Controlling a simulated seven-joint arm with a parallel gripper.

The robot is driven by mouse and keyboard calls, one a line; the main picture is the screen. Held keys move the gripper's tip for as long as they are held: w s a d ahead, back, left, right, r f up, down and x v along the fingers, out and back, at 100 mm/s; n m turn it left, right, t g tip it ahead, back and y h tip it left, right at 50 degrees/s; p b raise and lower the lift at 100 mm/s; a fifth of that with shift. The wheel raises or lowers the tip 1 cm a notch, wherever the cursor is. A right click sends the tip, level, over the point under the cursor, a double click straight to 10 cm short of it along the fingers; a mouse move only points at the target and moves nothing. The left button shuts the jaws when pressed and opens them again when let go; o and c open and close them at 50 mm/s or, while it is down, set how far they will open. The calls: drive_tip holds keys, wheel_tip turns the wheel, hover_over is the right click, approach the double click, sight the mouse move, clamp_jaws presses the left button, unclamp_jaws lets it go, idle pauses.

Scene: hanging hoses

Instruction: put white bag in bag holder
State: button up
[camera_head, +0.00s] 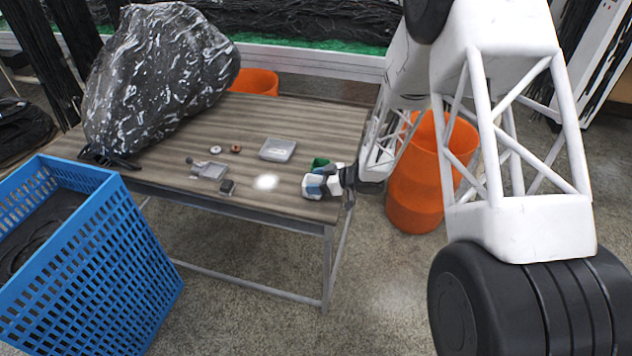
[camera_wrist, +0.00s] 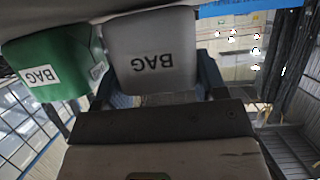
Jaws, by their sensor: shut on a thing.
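The white bag (camera_wrist: 150,40), greyish in shade and printed "BAG" upside down, fills the upper middle of the wrist view. My gripper (camera_wrist: 160,92) has its blue fingers on either side of the bag's near part and is shut on it. In the head view my gripper (camera_head: 325,183) is at the table's right end, low over or touching the top; I cannot tell which. A green bag (camera_wrist: 48,68), also labelled "BAG", is beside the white one; a bit of green (camera_head: 320,162) shows behind my gripper in the head view. I cannot make out a bag holder.
The wooden table (camera_head: 310,120) carries a large black plastic bag (camera_head: 160,75), a grey box (camera_head: 277,149), a grey tray (camera_head: 208,169) and a small dark box (camera_head: 227,187). A blue crate (camera_head: 90,260) stands front left. An orange bin (camera_head: 415,185) stands right of the table.

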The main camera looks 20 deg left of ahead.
drive_tip(key=shift+f, duration=0.2)
drive_tip(key=o, duration=0.9)
drive_tip(key=shift+v, duration=3.95)
